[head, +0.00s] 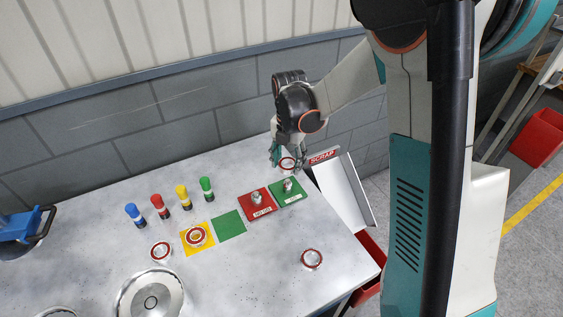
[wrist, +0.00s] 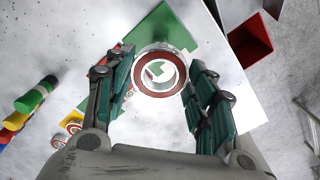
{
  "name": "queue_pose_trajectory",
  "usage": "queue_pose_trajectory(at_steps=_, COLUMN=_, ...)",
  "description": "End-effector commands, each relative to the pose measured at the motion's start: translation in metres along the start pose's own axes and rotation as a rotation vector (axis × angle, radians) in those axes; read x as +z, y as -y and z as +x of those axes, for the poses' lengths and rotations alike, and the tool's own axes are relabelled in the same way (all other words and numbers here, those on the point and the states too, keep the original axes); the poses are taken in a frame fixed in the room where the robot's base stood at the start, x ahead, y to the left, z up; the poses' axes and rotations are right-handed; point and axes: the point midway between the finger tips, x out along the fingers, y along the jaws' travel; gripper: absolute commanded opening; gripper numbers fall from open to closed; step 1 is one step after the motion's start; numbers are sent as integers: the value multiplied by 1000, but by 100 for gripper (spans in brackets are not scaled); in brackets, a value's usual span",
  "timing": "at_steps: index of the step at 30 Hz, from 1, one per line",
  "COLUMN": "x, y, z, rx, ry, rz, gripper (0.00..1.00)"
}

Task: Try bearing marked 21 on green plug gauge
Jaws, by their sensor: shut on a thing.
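My gripper (head: 287,158) is shut on a red-sealed bearing (wrist: 143,88), gripped by its rim between the two fingers. The bearing shows in the head view (head: 288,164) at the fingertips. I cannot read its number. The green plug gauge (head: 288,184) is a short metal post on a green labelled plate (head: 298,195), just in front of the bearing in the head view. The bearing appears apart from the post, above the table. In the wrist view a green plate (wrist: 162,25) lies behind the bearing; the post is not clear there.
A red plate with a metal gauge (head: 257,199) is left of the green one. A bearing (head: 195,236) lies on a yellow square, with loose bearings (head: 160,251) (head: 312,259) nearby. A bare green square (head: 230,226), coloured markers (head: 182,197) and a scrap chute (head: 345,190) are around.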

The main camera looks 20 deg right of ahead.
Motion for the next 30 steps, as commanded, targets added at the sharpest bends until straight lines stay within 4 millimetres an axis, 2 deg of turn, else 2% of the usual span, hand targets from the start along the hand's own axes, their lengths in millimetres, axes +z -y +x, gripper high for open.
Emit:
queue_pose_trajectory(at_steps=19, x=-1, y=-1, z=49, rx=0, ry=0, rz=-1, gripper=20)
queue_pose_trajectory(at_steps=30, x=-1, y=-1, z=54, rx=0, ry=0, rz=-1, gripper=20)
